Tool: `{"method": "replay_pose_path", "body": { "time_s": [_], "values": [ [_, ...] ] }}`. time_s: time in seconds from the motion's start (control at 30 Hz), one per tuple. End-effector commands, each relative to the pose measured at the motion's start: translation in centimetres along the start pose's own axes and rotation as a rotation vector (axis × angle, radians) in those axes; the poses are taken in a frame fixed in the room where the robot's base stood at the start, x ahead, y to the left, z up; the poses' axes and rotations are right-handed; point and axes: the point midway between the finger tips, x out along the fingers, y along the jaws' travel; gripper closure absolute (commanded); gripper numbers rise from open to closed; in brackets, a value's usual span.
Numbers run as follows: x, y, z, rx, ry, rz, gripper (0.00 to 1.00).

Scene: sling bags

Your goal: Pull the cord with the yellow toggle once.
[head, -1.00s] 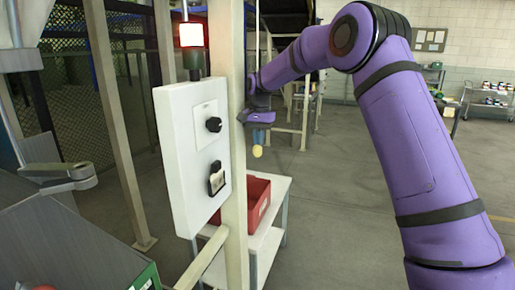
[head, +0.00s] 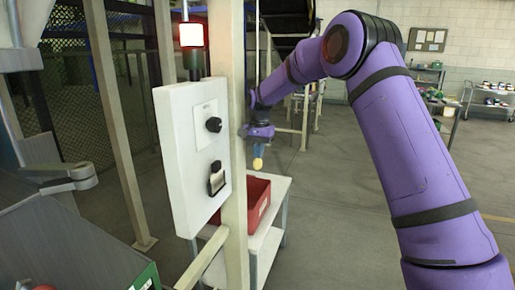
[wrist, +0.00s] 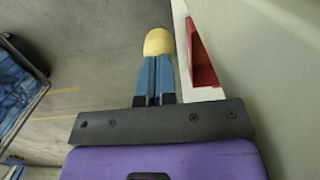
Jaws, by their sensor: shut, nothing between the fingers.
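The yellow toggle (head: 257,164) hangs in the head view just below my gripper's fingertips, to the right of the pale post. In the wrist view the yellow toggle (wrist: 158,42) shows as a rounded end just beyond the tips of my blue fingers. My gripper (head: 258,151) points down. In the wrist view my gripper (wrist: 155,62) has its two fingers side by side and shut, with nothing visible between them. The cord itself cannot be made out; my gripper and wrist cover the space above the toggle.
A white control box (head: 190,155) with a black knob and a switch is on the pale post (head: 234,190), close left of my gripper. A lit red lamp (head: 191,35) stands above it. A red bin (head: 259,192) sits on a white table below. Open floor lies right.

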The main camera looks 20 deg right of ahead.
Motion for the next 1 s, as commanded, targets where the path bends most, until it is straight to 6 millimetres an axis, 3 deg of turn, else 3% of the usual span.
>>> {"method": "replay_pose_path", "body": {
  "time_s": [0.33,0.67,0.77,1.0],
  "values": [
    [-1.1,0.0,-2.9,0.001,-0.001,0.001,1.0],
    [-1.4,0.0,-2.9,0.0,-0.001,0.001,1.0],
    [-2.1,0.0,-2.9,0.001,-0.001,0.001,1.0],
    [-6.2,0.0,-2.9,0.001,0.001,-0.001,1.0]
  ]
}}
